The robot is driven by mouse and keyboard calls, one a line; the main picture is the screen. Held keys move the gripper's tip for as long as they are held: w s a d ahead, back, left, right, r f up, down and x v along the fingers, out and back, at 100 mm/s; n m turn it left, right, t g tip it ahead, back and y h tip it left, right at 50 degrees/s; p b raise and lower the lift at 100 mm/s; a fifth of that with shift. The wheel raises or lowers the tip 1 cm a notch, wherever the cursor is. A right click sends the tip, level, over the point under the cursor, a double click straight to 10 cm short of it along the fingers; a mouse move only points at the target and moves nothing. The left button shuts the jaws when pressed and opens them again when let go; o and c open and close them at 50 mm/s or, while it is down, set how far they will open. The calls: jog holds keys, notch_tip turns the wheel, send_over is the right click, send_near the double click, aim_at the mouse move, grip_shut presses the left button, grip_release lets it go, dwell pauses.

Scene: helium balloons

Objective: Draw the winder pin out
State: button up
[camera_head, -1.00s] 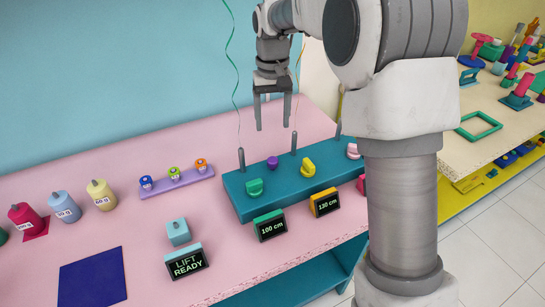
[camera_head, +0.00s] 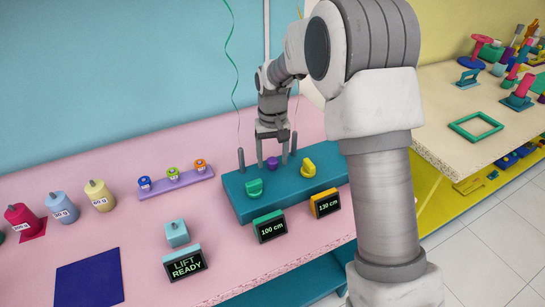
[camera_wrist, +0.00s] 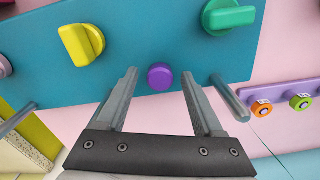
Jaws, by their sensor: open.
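The winder pin seems to be the small round purple knob (camera_head: 272,163) on the teal block (camera_head: 235,193). It stands between a green winder knob (camera_head: 254,187) and a yellow winder knob (camera_head: 308,168). My gripper (camera_head: 272,151) is open, its fingers pointing down over the purple knob. In the wrist view the purple knob (camera_wrist: 160,77) shows between the fingertips (camera_wrist: 160,90), with a gap on either side. I cannot tell whether the fingertips are level with it. The yellow knob (camera_wrist: 82,45) and green knob (camera_wrist: 228,15) lie on either side of it.
Thin grey posts (camera_head: 241,160) rise behind the knobs, one close to my gripper. Signs reading 100 cm (camera_head: 270,226) and 130 cm (camera_head: 325,203) stand in front. A lilac rack (camera_head: 176,184) and weights (camera_head: 62,207) are on the left. My arm hides the block's right end.

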grip_shut()
jog(key=shift+r, duration=0.1)
dwell(1.2)
